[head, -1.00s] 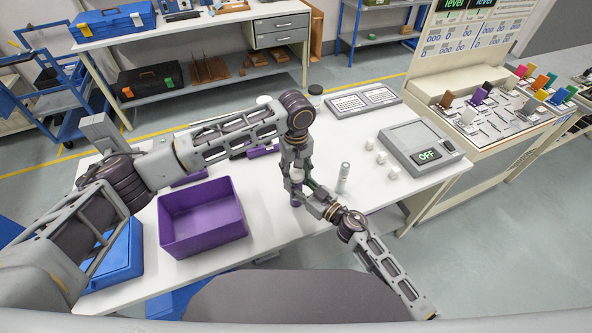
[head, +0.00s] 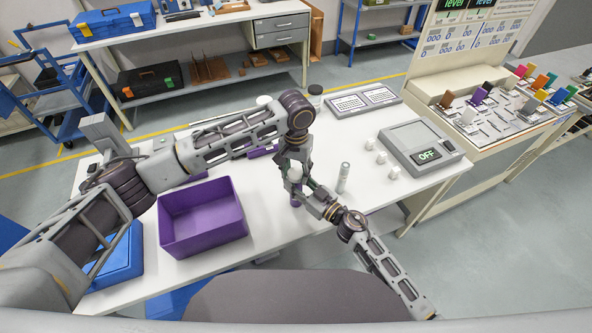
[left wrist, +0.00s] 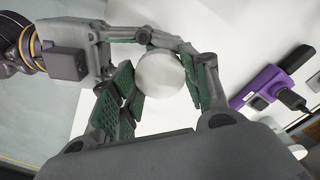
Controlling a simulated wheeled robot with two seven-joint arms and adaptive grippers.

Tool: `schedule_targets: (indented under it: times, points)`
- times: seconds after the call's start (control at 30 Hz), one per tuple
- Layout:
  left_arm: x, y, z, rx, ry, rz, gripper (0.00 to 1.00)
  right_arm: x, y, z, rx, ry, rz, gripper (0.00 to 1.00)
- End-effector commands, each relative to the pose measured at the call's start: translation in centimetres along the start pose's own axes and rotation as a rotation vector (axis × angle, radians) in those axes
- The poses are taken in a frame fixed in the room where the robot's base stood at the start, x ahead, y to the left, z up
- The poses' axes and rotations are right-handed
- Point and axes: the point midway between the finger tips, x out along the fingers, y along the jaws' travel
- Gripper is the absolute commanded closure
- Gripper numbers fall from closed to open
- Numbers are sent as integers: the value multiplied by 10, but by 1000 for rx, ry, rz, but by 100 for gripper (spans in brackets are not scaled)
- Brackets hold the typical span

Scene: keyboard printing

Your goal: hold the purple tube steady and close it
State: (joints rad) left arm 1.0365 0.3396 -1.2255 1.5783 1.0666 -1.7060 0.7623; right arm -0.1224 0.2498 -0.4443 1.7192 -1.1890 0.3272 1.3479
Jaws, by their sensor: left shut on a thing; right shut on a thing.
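The purple tube (head: 296,202) stands upright at the front middle of the table, with a round white cap (head: 295,174) on top. In the left wrist view the white cap (left wrist: 160,73) sits between the fingers and hides most of the tube. My left gripper (head: 297,172) comes from above and is shut on the cap. My right gripper (head: 302,190) comes in low from the right and is shut on the tube below the cap. Its fingers also show in the left wrist view. The cap's fit on the tube is hidden.
A purple bin (head: 203,238) stands on the table to the left. A grey-white tube (head: 343,177) stands close to the right gripper. Small white cubes (head: 381,158) and a device reading OFF (head: 422,146) are farther right. A keyboard panel (head: 363,100) lies behind.

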Motion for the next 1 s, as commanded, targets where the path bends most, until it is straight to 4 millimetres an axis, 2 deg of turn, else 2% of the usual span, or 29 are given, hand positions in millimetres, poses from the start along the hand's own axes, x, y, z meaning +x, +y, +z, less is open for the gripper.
schedule_targets:
  times: [1.0]
  points:
    - [1, 0, 0, 828, -1, 0, 83, 0, 0, 0, 0, 0, 1, 100]
